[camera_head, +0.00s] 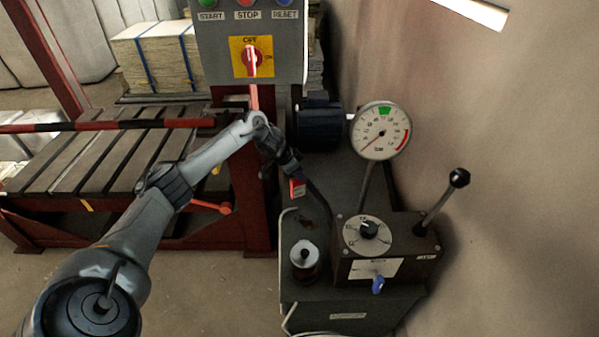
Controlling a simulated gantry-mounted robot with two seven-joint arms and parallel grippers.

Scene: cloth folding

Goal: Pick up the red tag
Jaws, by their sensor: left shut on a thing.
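The red tag (298,188) is small, with a pale edge or marking. It shows near the middle of the head view, at the end of my left arm. My left gripper (294,174) is dark and shut on the tag, which hangs just below the fingers. The tag is in front of the dark top of the machine unit, left of the dial box. Its height above that surface is hard to tell. My right gripper is not in view.
A grey control panel (221,50) with a red OFF switch (251,57) stands behind my left arm. A pressure gauge (381,131), a dial box (355,268), a black-knobbed lever (440,200) and a capped cylinder (305,262) stand right of and below the gripper. A red-framed slatted table (95,160) is left.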

